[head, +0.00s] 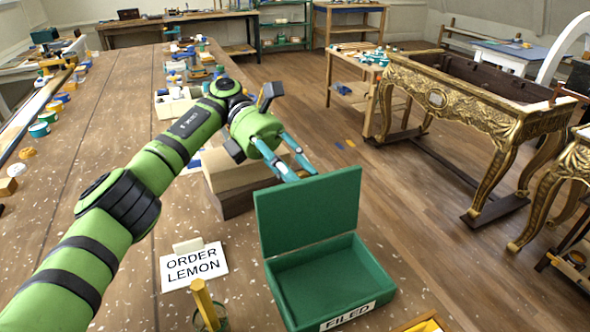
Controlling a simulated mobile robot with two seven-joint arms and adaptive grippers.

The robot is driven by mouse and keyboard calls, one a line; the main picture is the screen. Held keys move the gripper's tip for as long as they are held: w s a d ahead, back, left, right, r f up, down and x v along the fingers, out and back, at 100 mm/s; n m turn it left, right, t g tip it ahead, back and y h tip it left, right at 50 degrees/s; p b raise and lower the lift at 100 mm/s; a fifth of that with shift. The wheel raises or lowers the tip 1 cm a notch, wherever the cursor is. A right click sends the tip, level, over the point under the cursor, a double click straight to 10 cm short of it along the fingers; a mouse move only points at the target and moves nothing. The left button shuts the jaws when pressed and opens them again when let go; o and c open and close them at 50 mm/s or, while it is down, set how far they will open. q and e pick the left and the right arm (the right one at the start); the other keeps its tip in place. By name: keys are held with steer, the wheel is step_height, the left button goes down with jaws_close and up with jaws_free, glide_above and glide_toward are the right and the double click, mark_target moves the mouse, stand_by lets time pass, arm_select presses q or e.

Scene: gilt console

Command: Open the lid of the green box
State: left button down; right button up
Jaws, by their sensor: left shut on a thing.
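The green box (334,280) stands at the near right edge of the speckled wooden table. A white label reading "FILED" is on its front. Its lid (310,212) is raised to roughly upright, and the inside of the box looks empty. My left gripper (302,175) reaches in from behind the lid. Its two blue fingers are at the lid's top edge, shut on the lid. The fingertips are partly hidden there. My right gripper is not in view.
A card reading "ORDER LEMON" (194,266) stands left of the box. A small container with a wooden piece (207,305) is near the front. Beige and brown blocks (230,180) lie behind the lid. A gilt console (470,110) stands on the floor at right.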

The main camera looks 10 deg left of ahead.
arm_select(q)
steer(key=shift+s+f+y, duration=0.1)
steer(key=shift+f+y, duration=0.2)
steer(key=shift+f, duration=0.6)
steer(key=c, duration=1.2)
jaws_free()
steer(key=shift+o, duration=1.1)
step_height(320, 180, up, 10)
steer(key=shift+w+r, duration=0.1)
steer(key=shift+w, duration=0.1)
